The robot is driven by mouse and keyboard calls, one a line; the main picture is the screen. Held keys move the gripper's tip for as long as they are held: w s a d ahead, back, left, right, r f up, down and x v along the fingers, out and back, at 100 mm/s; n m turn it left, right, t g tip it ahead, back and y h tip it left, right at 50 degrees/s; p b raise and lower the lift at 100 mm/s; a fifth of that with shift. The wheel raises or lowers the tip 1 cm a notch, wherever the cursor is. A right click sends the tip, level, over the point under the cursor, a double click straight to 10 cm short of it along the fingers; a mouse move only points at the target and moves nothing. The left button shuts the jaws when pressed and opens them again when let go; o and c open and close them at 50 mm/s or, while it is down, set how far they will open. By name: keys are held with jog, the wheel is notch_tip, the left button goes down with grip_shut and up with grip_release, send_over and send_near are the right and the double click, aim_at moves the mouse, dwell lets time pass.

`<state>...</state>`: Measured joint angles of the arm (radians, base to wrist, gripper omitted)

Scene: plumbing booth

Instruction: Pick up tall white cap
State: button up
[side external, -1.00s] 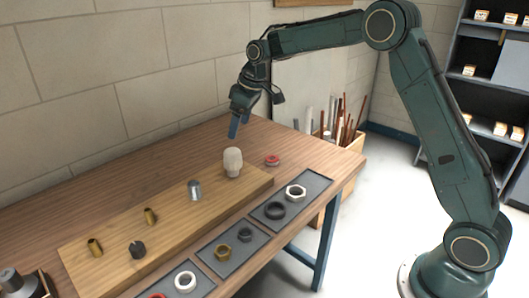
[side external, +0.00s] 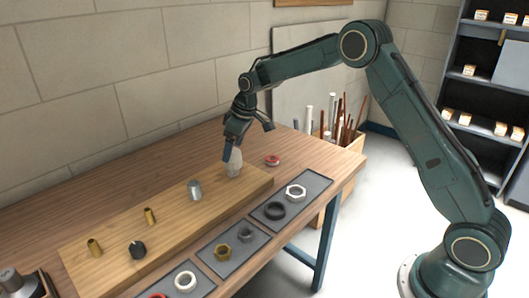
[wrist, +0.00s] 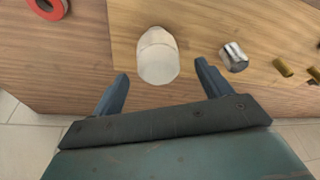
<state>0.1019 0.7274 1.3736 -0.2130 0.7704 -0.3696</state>
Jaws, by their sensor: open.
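The tall white cap (side external: 235,162) stands upright at the far right end of the wooden board (side external: 150,215). In the wrist view the cap (wrist: 158,56) is ahead of the gap between the two fingers. My gripper (side external: 228,153) is open, its blue fingers beside the upper left of the cap in the side view. I cannot tell whether a finger touches the cap.
A silver cylinder (side external: 194,190), brass fittings (side external: 150,216) and a dark knob (side external: 138,250) stand on the board. A red ring (side external: 272,160) lies on the table behind it. Grey trays (side external: 310,186) with rings and nuts line the front edge.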

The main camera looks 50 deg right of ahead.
jog(key=shift+x, duration=2.05)
jog(key=c, duration=1.1)
